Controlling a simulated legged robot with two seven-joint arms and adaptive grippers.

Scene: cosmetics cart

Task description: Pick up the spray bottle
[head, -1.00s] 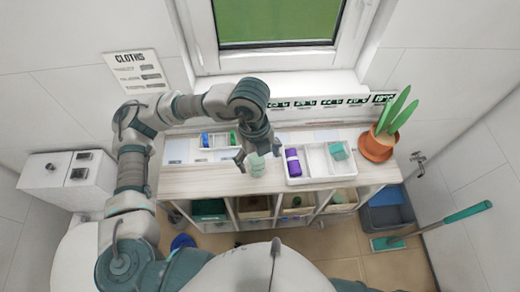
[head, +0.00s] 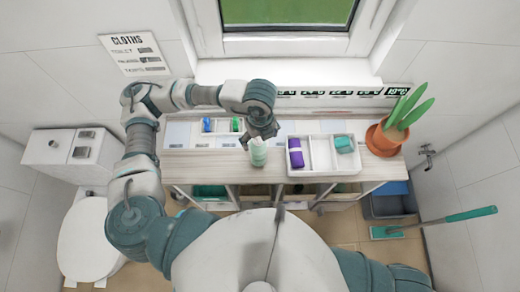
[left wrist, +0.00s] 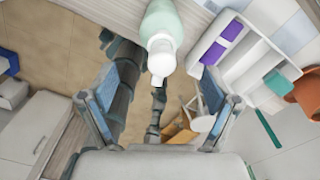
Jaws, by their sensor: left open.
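The spray bottle (head: 258,154) is pale green with a whitish top and stands upright near the front edge of the wooden counter. My left gripper (head: 262,137) is just behind and above it, with its fingers pointing down toward it. In the left wrist view the bottle (left wrist: 165,28) is at the top centre, its pale nozzle head facing the camera. The left gripper's two fingers (left wrist: 163,100) are spread wide, with nothing held between them. The bottle lies toward the far side of the gap, and I cannot tell whether a finger touches it. My right gripper is out of view.
A white divided tray (head: 322,166) with a purple roll (head: 296,153) and a teal item (head: 344,144) is right of the bottle. A potted plant (head: 383,139) stands at the counter's right end. A smaller tray with blue and green items (head: 207,125) is behind left.

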